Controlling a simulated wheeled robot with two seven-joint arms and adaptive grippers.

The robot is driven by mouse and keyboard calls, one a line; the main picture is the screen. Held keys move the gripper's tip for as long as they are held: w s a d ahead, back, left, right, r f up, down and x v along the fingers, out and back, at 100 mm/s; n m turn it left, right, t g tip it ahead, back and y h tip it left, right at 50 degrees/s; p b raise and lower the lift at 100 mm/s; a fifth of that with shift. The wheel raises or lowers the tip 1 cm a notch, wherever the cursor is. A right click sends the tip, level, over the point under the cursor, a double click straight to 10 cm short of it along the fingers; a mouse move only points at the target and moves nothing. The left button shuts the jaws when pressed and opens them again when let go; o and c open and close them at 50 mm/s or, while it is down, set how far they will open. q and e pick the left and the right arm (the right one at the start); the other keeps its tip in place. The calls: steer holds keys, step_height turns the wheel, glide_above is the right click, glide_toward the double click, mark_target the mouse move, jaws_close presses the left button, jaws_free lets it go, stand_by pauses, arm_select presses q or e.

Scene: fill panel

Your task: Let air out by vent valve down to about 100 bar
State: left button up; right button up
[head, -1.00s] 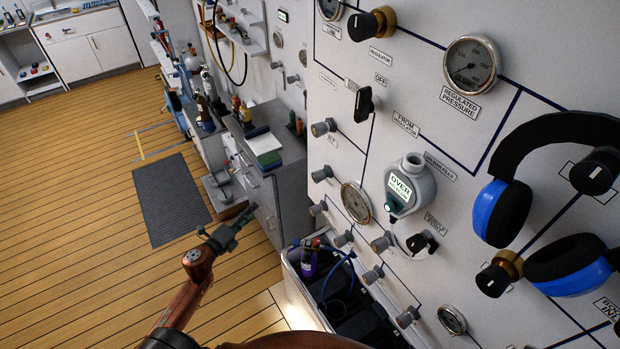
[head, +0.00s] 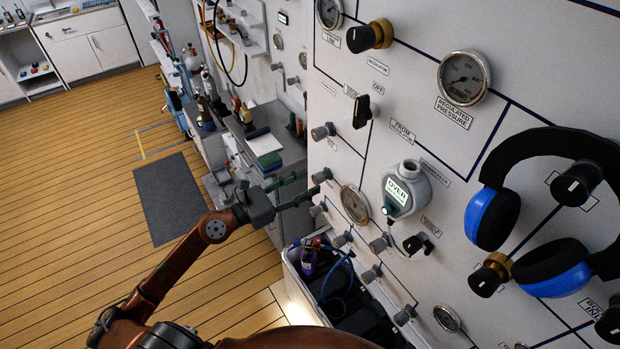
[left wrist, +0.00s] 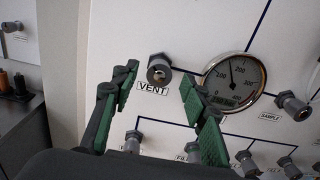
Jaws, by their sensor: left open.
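The vent valve, a small grey knob above a VENT label, shows in the left wrist view (left wrist: 158,72) and on the panel in the head view (head: 321,175). My left gripper (head: 300,187) is open in front of the panel, its tips close to the vent knob. In the left wrist view, the green-padded fingers (left wrist: 157,88) stand on either side of the knob, apart from it. The pressure gauge (left wrist: 234,80) is right of the knob; its needle points nearly straight up, near 200. The gauge also shows in the head view (head: 354,204). My right gripper is not in view.
Several similar grey knobs sit around and below, including one labelled SAMPLE (left wrist: 292,104). A rounded grey device with a lit screen (head: 402,190) and blue headphones (head: 490,215) are on the panel. A bin with cylinders (head: 330,290) stands below.

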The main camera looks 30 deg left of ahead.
arm_select(q)
steer(key=shift+x, duration=1.05)
steer(key=shift+c, duration=0.2)
